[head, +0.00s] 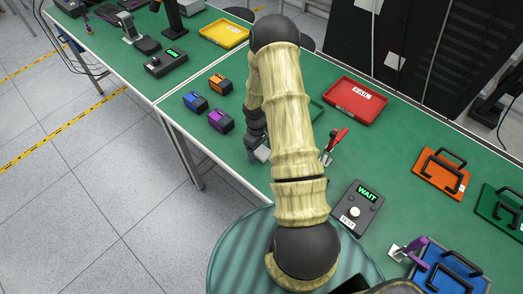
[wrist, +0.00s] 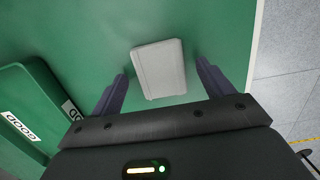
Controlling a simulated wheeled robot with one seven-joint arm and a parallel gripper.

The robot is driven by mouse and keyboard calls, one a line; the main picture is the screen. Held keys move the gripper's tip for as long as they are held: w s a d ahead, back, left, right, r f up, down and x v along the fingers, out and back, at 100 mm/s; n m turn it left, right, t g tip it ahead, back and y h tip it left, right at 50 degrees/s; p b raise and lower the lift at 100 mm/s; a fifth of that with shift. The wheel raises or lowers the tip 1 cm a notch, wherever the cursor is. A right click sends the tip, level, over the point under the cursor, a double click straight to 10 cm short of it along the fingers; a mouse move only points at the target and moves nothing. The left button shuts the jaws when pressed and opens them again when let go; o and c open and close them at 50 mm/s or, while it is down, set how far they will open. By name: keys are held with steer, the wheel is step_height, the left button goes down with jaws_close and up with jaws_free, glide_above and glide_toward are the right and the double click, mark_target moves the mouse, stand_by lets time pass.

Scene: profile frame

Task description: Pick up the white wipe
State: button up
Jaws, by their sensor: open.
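The white wipe (wrist: 159,69) is a pale rounded rectangle lying flat on the green table top (wrist: 215,25) in the wrist view. My gripper (wrist: 161,73) is open, with one dark finger on each side of the wipe. There is green table between each finger and the wipe, and I see no contact. In the head view my gripper (head: 257,145) is low over the table near its front edge, partly behind my arm. I cannot make out the wipe clearly there.
A green tray marked GOOD (wrist: 32,105) stands left of the wipe in the wrist view. Blue (head: 195,102), orange (head: 220,84) and purple (head: 221,121) blocks lie left of my gripper. A red FAIL tray (head: 353,103), red-handled tool (head: 335,142) and WAIT box (head: 356,206) are to the right.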

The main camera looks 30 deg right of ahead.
mark_target(261, 151)
steer(key=shift+f, duration=0.15)
stand_by(0.4)
steer(key=c, duration=1.1)
steer(key=shift+o, duration=0.2)
step_height(261, 151, up, 10)
steer(key=b, duration=0.3)
